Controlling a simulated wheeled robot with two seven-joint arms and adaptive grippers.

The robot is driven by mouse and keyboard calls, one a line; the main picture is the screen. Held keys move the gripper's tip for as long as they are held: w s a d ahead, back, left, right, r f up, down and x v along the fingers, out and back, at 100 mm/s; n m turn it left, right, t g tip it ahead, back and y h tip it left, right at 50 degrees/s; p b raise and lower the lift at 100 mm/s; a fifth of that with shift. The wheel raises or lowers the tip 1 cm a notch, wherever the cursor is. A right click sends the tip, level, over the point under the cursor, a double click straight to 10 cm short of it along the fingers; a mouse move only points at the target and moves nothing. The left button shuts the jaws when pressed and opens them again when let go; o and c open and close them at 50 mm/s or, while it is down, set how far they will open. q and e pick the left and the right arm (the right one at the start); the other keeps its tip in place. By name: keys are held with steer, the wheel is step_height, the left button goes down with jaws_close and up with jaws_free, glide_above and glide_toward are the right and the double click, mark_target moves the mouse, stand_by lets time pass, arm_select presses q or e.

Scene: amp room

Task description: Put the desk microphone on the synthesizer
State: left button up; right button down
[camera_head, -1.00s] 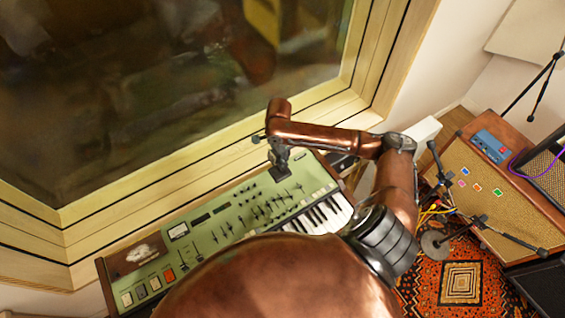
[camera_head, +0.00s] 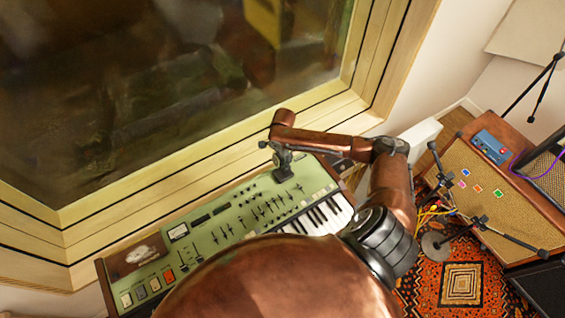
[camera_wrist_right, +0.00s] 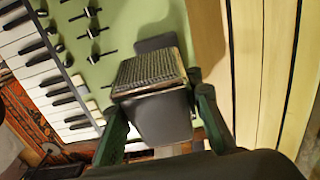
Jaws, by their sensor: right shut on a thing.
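The synthesizer (camera_head: 205,232) has a green panel with sliders, wooden ends and a keyboard, and stands below the window. My right gripper (camera_head: 283,168) points down over the far right part of its panel. In the right wrist view my right gripper (camera_wrist_right: 162,112) is shut on the desk microphone (camera_wrist_right: 150,95), a dark block with a grey mesh face. The synthesizer's panel (camera_wrist_right: 95,72) and keys show behind it. I cannot tell whether the microphone touches the panel. In the head view the gripper mostly hides the microphone. My left gripper is out of view.
The wooden window frame (camera_head: 215,160) runs close along the synthesizer's back edge. At right are an amplifier (camera_head: 490,190) with a blue box (camera_head: 490,146) on it, microphone stands and a patterned rug (camera_head: 460,283). The middle of the green panel is free of loose objects.

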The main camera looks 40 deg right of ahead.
steer(key=c, duration=1.4)
jaws_free()
steer(key=shift+f, duration=0.1)
step_height(320, 180, up, 12)
steer(key=shift+r, duration=0.15)
